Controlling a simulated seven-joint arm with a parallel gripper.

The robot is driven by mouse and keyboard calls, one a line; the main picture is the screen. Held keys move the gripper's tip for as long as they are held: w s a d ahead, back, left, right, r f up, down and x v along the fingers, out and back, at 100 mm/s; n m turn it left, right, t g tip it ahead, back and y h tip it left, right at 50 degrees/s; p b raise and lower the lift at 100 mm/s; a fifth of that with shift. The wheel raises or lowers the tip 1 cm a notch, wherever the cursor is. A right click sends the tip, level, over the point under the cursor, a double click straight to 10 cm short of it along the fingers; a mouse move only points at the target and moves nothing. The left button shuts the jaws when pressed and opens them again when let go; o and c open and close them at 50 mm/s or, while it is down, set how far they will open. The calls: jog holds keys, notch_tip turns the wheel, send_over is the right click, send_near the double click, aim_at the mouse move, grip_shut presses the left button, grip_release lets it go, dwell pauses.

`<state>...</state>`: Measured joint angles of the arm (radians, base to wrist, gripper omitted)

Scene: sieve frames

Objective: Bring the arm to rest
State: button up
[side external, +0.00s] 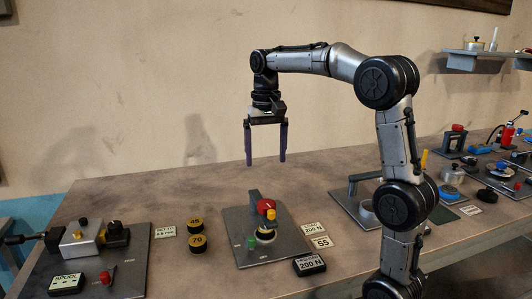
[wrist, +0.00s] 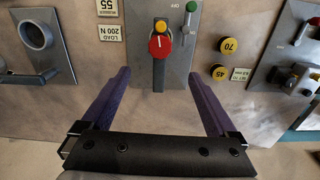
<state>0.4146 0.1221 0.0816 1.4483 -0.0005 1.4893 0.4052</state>
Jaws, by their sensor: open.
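My gripper (side external: 265,160) hangs pointing down above the bench, with its two long purple fingers apart and nothing between them. It is well clear of the bench top, over the area behind the middle grey plate. That knob (side external: 266,207) sits on the middle fixture in the side view.
A plate with a metal block (side external: 83,240) is at far left. More fixtures crowd the right; the bench's back left is clear.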

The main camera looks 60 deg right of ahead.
jog(key=shift+r, duration=0.15)
dwell(0.3)
jog(key=s+a+r+n+t, duration=0.3)
jog(key=s+a+r+n, duration=0.1)
jog(key=s+a, duration=0.65)
jog(key=s+a+f+n+t, duration=0.2)
jog(key=s+a+f+n, duration=0.2)
jog(key=s+f, duration=0.4)
notch_tip(320, 180, down, 4)
jog(key=shift+a+r+n+t, duration=0.3)
jog(key=shift+a+n, duration=0.1)
jog(key=shift+n, duration=0.3)
